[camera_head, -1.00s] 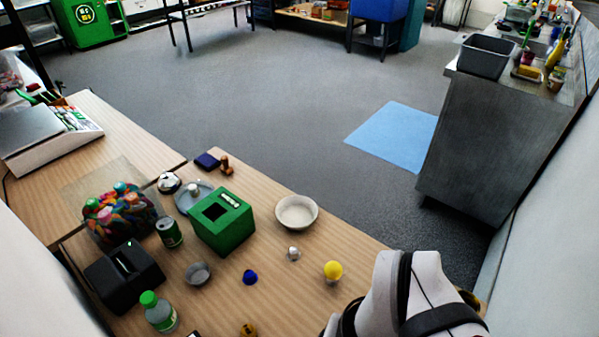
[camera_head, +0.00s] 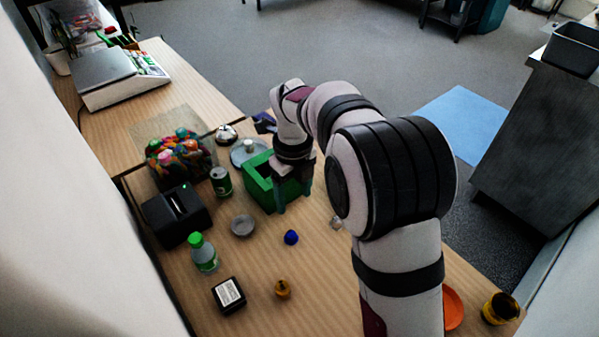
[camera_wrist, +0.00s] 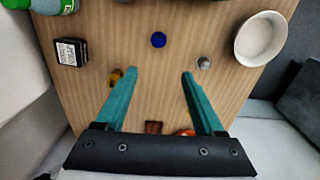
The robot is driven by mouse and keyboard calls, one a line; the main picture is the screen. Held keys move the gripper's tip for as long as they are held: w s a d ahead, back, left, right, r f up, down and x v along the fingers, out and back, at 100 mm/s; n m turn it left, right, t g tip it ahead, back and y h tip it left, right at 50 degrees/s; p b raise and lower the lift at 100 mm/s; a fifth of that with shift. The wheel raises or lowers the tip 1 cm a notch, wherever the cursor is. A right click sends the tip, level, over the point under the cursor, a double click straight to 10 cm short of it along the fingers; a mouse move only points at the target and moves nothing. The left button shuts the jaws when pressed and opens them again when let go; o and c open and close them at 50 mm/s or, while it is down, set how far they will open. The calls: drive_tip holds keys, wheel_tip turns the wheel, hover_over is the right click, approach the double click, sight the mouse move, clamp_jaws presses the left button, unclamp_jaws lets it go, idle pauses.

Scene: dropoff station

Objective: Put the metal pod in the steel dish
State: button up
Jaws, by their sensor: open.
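The metal pod (camera_wrist: 204,63), small and silver-grey, stands on the wooden table; in the head view only a bit of it (camera_head: 336,223) shows beside my arm. A small round grey dish (camera_head: 243,226), which looks like the steel dish, sits empty on the table left of the blue pod; I do not make it out in the wrist view. My gripper (camera_head: 293,200) is open and empty, above the table in front of the green box. In the wrist view its fingers (camera_wrist: 159,73) are wide apart, with the metal pod just beyond the right fingertip.
A blue pod (camera_head: 291,237) and a brown-gold pod (camera_head: 282,288) stand nearby. The green box (camera_head: 259,180), green can (camera_head: 221,182), black device (camera_head: 177,214), bottle (camera_head: 203,253) and black box (camera_head: 229,295) surround the dish. A white bowl (camera_wrist: 262,38) lies right of the metal pod.

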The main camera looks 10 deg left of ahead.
sight(291, 233)
drive_tip(key=f, duration=1)
drive_tip(key=a+f, duration=0.1)
drive_tip(key=f, duration=0.4)
drive_tip(key=shift+w+f, duration=0.25)
drive_tip(key=shift+f, duration=0.1)
clamp_jaws()
